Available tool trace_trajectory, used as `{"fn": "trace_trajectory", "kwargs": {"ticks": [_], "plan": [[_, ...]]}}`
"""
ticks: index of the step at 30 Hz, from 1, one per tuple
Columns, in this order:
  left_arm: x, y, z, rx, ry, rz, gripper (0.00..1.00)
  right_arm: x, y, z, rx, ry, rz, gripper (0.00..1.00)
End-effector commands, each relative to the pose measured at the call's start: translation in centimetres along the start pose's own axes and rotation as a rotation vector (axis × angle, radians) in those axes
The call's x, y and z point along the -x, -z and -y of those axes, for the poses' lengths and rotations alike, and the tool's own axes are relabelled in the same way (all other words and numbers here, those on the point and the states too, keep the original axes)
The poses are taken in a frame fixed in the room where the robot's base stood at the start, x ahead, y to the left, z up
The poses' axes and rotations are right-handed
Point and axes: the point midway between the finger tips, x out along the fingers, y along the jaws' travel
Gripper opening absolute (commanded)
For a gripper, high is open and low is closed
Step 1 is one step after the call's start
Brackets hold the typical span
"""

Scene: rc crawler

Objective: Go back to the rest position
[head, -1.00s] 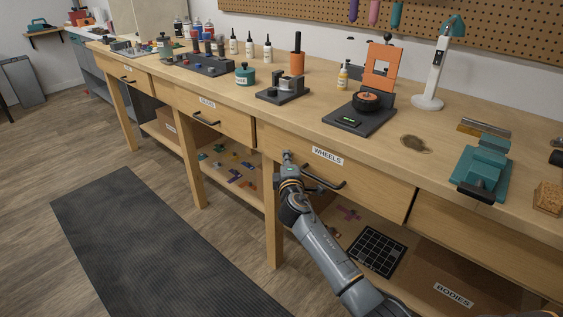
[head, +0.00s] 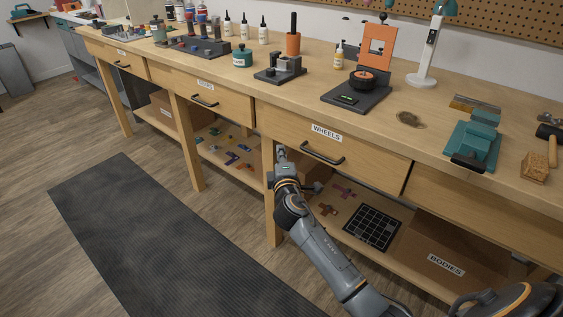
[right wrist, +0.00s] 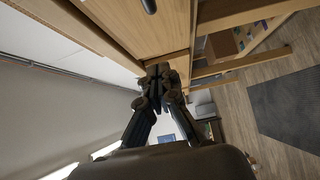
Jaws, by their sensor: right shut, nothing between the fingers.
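My right gripper (head: 281,150) is in front of the workbench, just left of the black handle (head: 322,153) of the drawer labelled WHEELS (head: 327,132). It is shut and holds nothing. In the right wrist view its closed fingers (right wrist: 158,72) point at the wooden front of the bench; whether they touch it I cannot tell. The WHEELS drawer looks closed. My left gripper does not show; a dark rounded part at the lower right of the head view is mine.
The benchtop holds a black stand with a wheel (head: 360,90), a white lamp (head: 428,55) and a teal vise (head: 472,143). Below are a shelf with a black grid (head: 371,227) and a box labelled BODIES (head: 446,264). A dark mat (head: 160,235) lies on open floor at left.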

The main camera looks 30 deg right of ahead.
Motion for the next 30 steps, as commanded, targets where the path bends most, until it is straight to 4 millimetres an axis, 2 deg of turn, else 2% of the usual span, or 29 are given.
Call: {"fn": "trace_trajectory", "kwargs": {"ticks": [3,6,14,17,19,23,26,27,30], "plan": [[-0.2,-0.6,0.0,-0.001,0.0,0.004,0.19,2.1,0.1,0.0,-0.002,0.002,-0.002,0.0],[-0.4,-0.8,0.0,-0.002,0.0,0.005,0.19,3.3,0.1,0.1,-0.001,0.001,-0.002,0.0],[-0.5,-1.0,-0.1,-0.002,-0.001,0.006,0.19,4.3,0.1,0.0,-0.001,0.001,-0.001,0.0],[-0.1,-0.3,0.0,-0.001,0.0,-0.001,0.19,4.8,-0.2,0.6,-0.026,0.02,0.007,0.0],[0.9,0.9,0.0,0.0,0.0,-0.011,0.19,5.9,-0.7,1.8,-0.083,0.063,0.026,0.0],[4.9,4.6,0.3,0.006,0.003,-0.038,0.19,10.3,-2.4,5.8,-0.28,0.227,0.099,0.0],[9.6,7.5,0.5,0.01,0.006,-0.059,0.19,15.5,-3.5,9.5,-0.465,0.404,0.179,0.0],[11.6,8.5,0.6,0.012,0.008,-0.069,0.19,17.8,-3.7,10.8,-0.534,0.479,0.213,0.0],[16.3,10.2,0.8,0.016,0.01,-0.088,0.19,23.2,-4.1,13.4,-0.675,0.652,0.294,0.0]]}}
